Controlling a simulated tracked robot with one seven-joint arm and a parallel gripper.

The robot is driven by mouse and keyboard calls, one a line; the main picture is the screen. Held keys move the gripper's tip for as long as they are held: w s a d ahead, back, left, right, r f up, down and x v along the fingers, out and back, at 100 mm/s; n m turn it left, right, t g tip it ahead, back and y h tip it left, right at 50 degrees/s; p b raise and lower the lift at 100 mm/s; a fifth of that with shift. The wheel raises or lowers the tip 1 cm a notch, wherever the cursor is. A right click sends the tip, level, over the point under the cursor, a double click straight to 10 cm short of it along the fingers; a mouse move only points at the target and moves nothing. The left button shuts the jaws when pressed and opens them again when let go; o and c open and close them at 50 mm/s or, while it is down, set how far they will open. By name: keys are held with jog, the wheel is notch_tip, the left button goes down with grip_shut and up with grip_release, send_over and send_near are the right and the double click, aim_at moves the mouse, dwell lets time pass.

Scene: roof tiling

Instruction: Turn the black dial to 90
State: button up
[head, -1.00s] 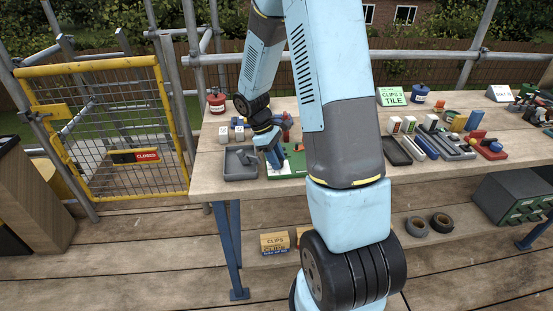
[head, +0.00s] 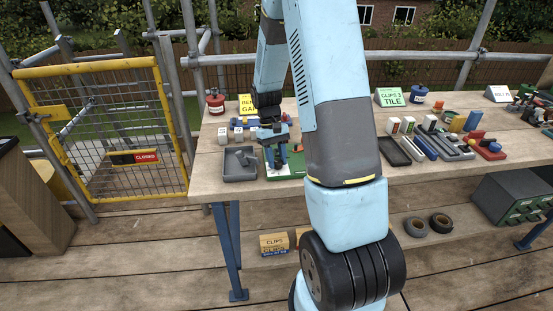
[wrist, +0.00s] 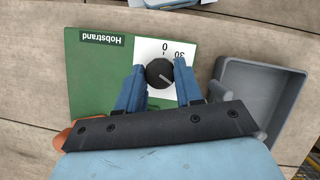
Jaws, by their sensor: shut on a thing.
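The black dial (wrist: 159,73) sits on a white scale plate (wrist: 150,48) on a green Hobstrand board (wrist: 90,75). A pale pointer line on the dial points to the lower right there. My gripper (wrist: 159,78) has its blue fingers on both sides of the dial and is shut on it. In the head view my gripper (head: 277,157) is low over the green board (head: 298,168), and the dial cannot be made out there.
A grey tray (head: 240,176) stands just left of the board; it also shows in the wrist view (wrist: 262,72). Several tools and parts lie on the bench to the right.

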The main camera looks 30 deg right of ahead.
jog(key=shift+m, duration=0.3)
jog(key=o, duration=1)
jog(key=v, duration=1.3)
jog(key=shift+w+d+r, duration=0.1)
jog(key=shift+w+r, duration=0.05)
jog(key=shift+r, duration=0.15)
